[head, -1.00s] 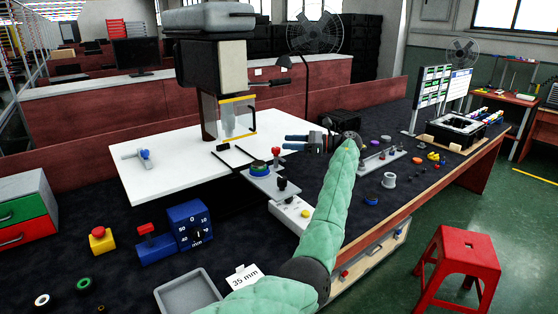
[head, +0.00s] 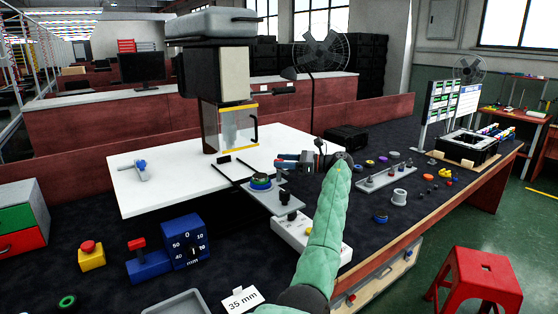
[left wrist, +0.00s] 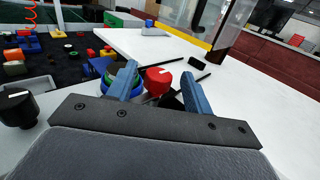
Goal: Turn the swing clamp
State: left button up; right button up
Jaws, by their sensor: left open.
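A red knob (left wrist: 158,80), which I take to be the swing clamp's handle, sits between the two blue fingers of my left gripper (left wrist: 153,88) in the left wrist view. The fingers are open on either side of it; I cannot tell whether either touches. In the head view my left gripper (head: 284,161) reaches left beside a grey fixture plate (head: 290,205), and it mostly hides the red knob. A blue round part with a green ring (head: 261,181) sits on the fixture, left of and below the gripper. My right gripper is not in view.
A press with a clear, yellow-edged guard (head: 229,128) stands on the white table (head: 140,200) behind. A grey strip with pegs (head: 385,178) and several small parts lie to the right.

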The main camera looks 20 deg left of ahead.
pick_arm(q)
jog(key=shift+s+a, duration=0.15)
jog(key=shift+a, duration=0.75)
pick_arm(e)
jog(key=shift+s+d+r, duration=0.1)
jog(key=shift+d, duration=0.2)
